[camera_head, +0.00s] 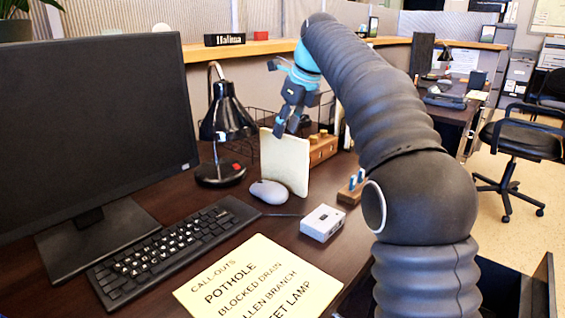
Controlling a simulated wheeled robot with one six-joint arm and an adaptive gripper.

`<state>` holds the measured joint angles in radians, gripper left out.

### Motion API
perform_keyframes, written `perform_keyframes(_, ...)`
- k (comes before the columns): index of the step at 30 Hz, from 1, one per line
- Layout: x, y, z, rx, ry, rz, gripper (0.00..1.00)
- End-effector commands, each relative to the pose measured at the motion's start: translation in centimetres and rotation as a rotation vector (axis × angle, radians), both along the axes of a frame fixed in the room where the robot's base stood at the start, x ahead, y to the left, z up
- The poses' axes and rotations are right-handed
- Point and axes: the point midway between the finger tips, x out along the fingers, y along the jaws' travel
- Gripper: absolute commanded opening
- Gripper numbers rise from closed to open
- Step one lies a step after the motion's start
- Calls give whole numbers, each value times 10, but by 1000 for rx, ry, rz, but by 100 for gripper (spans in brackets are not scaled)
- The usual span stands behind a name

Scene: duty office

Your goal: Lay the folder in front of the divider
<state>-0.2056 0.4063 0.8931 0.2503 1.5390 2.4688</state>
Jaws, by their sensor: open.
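A thin cream panel (285,164) stands upright on the dark desk (262,222), behind the mouse; it looks like the folder, but I cannot tell for sure. My gripper (286,129) is open, with its fingers pointing down at the panel's top edge. I cannot tell whether the fingers straddle that edge or are only in front of or behind it. No thing is clearly marked as the divider; a grey partition (262,85) with a wooden ledge runs behind the desk. A pale yellow call-outs sheet (255,280) lies flat at the front.
A monitor (90,130), keyboard (170,250) and black lamp (226,125) fill the left. A grey mouse (269,192) and white box (322,222) sit before the panel. Wooden blocks (322,149) and a small wooden holder (352,191) are to its right. A wire basket (262,118) is behind.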

Motion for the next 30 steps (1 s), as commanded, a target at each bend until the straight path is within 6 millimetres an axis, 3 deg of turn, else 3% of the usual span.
perform_keyframes(3, 3, 4, -13, 0, 0, 0, 44)
perform_keyframes(11, 6, 7, -26, 0, -1, -1, 44)
perform_keyframes(21, 16, 16, -66, 0, 0, 0, 44)
perform_keyframes(30, 17, 17, -69, 0, -1, 0, 44)
